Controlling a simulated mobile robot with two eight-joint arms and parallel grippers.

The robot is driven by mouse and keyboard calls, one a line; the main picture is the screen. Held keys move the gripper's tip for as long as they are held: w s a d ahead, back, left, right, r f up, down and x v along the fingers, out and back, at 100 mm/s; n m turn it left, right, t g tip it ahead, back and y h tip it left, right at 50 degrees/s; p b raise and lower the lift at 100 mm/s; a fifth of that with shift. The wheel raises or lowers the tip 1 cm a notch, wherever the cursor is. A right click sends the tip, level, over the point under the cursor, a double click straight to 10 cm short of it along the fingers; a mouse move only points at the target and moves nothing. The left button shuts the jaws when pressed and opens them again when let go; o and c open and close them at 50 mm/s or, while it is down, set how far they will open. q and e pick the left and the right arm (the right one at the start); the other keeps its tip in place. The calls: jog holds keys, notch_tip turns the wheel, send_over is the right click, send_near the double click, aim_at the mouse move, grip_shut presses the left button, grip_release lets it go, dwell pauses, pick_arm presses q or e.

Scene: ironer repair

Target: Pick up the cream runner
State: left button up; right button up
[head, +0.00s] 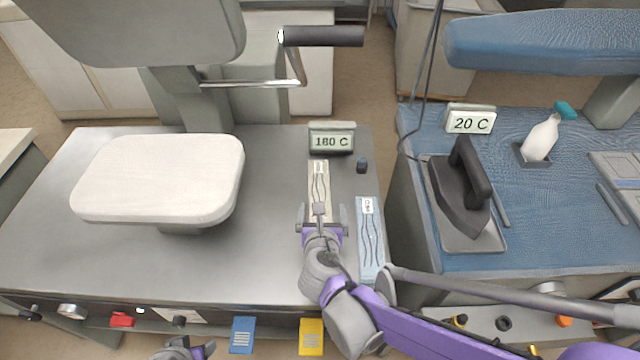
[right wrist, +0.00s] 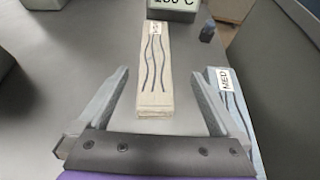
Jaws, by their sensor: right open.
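The cream runner (head: 318,178) is a narrow folded strip with dark wavy lines and a label at its far end. It lies flat on the grey metal table, below the 180 C display. In the right wrist view the runner (right wrist: 154,75) lies ahead, between the lines of the two fingers. My right gripper (head: 321,214) is open and empty at the runner's near end, which it partly covers in the head view. In the wrist view the fingers (right wrist: 160,98) stand on either side of that end, apart from it. My left gripper (head: 184,350) shows only partly at the bottom edge.
A blue cloth strip (head: 369,240) marked MED lies just right of the runner. The 180 C display (head: 332,138) and a small dark knob (head: 362,166) stand beyond. A white padded board (head: 160,180) is at left. An iron (head: 462,190) sits on the blue table.

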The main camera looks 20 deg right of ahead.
aim_at(319, 193)
jog(key=b+x, duration=0.1)
jog(key=x, duration=0.3)
jog(key=shift+w+a+f, duration=0.1)
jog(key=shift+w+f, duration=0.1)
jog(key=x, duration=0.2)
jog(key=b+x, duration=0.1)
jog(key=x, duration=0.2)
jog(key=shift+w+a+f, duration=0.2)
jog(key=shift+w+f, duration=0.05)
jog(key=shift+f, duration=0.2)
jog(key=shift+w, duration=0.25)
jog(key=shift+c, duration=0.2)
jog(key=c, duration=1.3)
